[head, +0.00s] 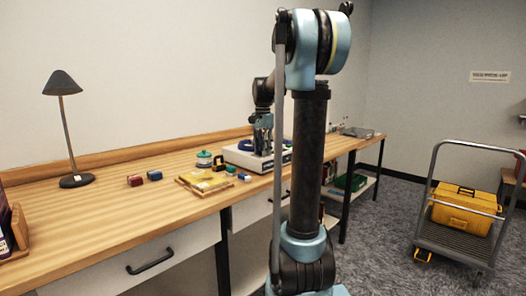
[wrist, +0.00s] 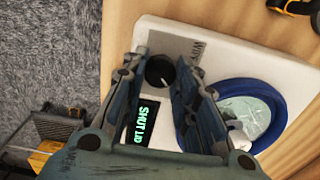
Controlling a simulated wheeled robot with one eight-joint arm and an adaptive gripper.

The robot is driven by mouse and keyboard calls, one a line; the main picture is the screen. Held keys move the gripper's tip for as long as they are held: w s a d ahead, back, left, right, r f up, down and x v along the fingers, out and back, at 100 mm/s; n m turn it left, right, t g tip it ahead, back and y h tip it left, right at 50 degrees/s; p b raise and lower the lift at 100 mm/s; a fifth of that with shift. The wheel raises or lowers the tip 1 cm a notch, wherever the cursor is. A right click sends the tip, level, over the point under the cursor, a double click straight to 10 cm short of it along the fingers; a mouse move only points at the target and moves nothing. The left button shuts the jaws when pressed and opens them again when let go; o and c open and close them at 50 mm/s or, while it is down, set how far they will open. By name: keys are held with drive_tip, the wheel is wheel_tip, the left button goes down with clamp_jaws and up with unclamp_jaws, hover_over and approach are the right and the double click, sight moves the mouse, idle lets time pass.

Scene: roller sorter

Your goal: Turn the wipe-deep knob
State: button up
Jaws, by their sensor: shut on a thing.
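The black round knob (wrist: 162,70) sits on a grey panel (wrist: 190,48) of the white machine (wrist: 150,32). A pale pointer mark shows on it. My gripper (wrist: 160,62) is shut on the knob, one finger at each side. A small dark display (wrist: 142,122) beside the fingers reads "SHUT LID" in green. A blue round rim (wrist: 283,120) with a pale, glassy inside is to the right, partly behind a finger. In the head view my gripper (head: 262,143) is at the white machine (head: 240,157) on the bench; the knob is hidden there.
On the wooden bench (head: 100,215) stand a black lamp (head: 66,120), small red and blue boxes (head: 154,175), yellow flat pieces (head: 205,184) and a green jar (head: 204,160). A trolley (head: 452,240) with a yellow case (head: 463,210) stands at the right.

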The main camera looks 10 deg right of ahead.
drive_tip(key=shift+w+a, duration=0.15)
drive_tip(key=o, duration=1.1)
wheel_tip(320, 180, up, 12)
drive_tip(key=shift+f, duration=0.1)
drive_tip(key=s+f+n, duration=0.3)
drive_tip(key=s+f, duration=0.7)
drive_tip(key=s, duration=0.1)
drive_tip(key=s+f+n+t, duration=0.1)
drive_tip(key=s+f+n, duration=0.3)
drive_tip(key=s+f, duration=0.7)
drive_tip(key=s+f+n+t, duration=0.1)
drive_tip(key=s+f+n, duration=0.3)
drive_tip(key=s+f, duration=0.7)
drive_tip(key=shift+s+d+f, duration=0.1)
drive_tip(key=shift+s+d, duration=0.05)
drive_tip(key=shift+s, duration=0.4)
drive_tip(key=shift+s+d+f, duration=0.1)
drive_tip(key=shift+s, duration=0.4)
